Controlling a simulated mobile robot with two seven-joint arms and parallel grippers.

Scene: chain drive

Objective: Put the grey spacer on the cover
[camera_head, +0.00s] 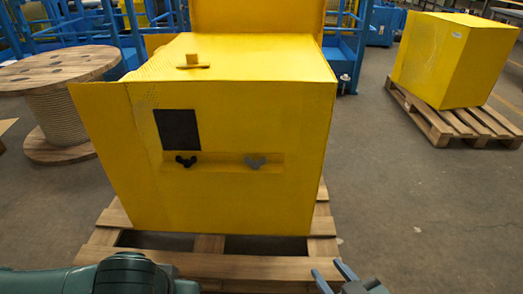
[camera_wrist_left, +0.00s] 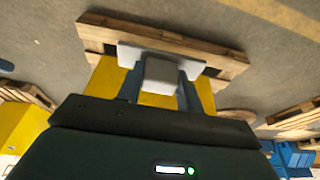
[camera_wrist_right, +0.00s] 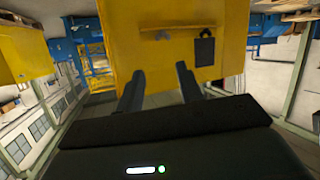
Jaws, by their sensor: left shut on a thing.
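My left gripper (camera_wrist_left: 160,78) is shut on a light grey piece (camera_wrist_left: 162,71), a block with a wider flat plate behind it. I cannot tell for sure that it is the grey spacer. In the head view the left gripper and this piece do not show. A yellow box-shaped housing (camera_head: 245,205) has a dark square plate (camera_head: 178,130) on its front. Below are a black lobed piece (camera_head: 186,161) and a grey lobed piece (camera_head: 255,162) on a ledge. I cannot tell which part is the cover. My right gripper (camera_head: 328,267) is open and empty, apart from the housing.
The housing stands on a wooden pallet (camera_head: 208,245). A yellow knobbed piece (camera_head: 194,62) lies on its top. A wooden cable drum (camera_head: 62,120) stands at left, and another yellow box (camera_head: 428,60) on a pallet at back right. The floor (camera_head: 410,190) at right is clear.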

